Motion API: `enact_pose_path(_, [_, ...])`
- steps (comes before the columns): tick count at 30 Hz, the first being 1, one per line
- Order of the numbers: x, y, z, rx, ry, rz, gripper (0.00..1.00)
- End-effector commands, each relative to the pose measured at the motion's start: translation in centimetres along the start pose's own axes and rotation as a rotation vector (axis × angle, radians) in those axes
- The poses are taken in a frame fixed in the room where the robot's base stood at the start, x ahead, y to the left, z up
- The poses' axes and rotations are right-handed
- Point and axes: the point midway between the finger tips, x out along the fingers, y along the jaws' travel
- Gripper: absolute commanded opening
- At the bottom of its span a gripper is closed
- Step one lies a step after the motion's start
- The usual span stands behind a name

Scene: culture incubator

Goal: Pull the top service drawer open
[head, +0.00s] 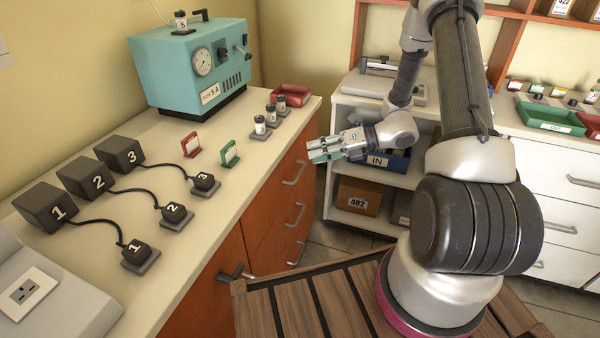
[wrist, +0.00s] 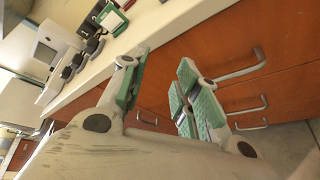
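The top service drawer appears to be the uppermost orange-brown drawer front (head: 279,183) in the left counter. It looks shut, with a grey bar handle (head: 297,173). In the wrist view this handle (wrist: 243,70) lies to the right of my fingers, and the drawer front (wrist: 205,50) shows behind them. My gripper (head: 318,150) is open and empty, with green pads, right of the handle in the head view and apart from it. In the wrist view the fingers (wrist: 155,92) are spread, with nothing between them.
Two lower handles (head: 294,213) (head: 297,252) sit below. The counter top (head: 235,190) carries numbered blocks, vials, a red tray (head: 290,95) and a teal incubator (head: 190,65). A white shelf unit (head: 345,90) with a blue IN bin (head: 377,160) stands behind my gripper.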

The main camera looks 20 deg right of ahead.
Motion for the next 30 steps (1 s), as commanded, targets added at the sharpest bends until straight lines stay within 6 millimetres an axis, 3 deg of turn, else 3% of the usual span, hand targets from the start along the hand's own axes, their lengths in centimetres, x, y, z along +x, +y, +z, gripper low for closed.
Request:
enact_pose_path(1, [0.7,-2.8,-0.5,0.136,-0.064,0.003,0.31])
enact_pose_path(3, [1.3,-6.0,-0.8,0.298,-0.151,0.006,0.31])
enact_pose_path(6, [2.0,-9.5,-1.4,0.475,-0.247,0.014,0.31])
enact_pose_path(9, [2.3,-11.8,-2.0,0.585,-0.309,0.019,0.31])
enact_pose_path(14, [3.2,-13.1,-2.0,0.647,-0.343,0.025,0.31])
enact_pose_path(24, [8.3,-13.5,-0.3,0.644,-0.342,0.024,0.31])
enact_pose_path(30, [9.8,-13.6,0.2,0.645,-0.343,0.024,0.31])
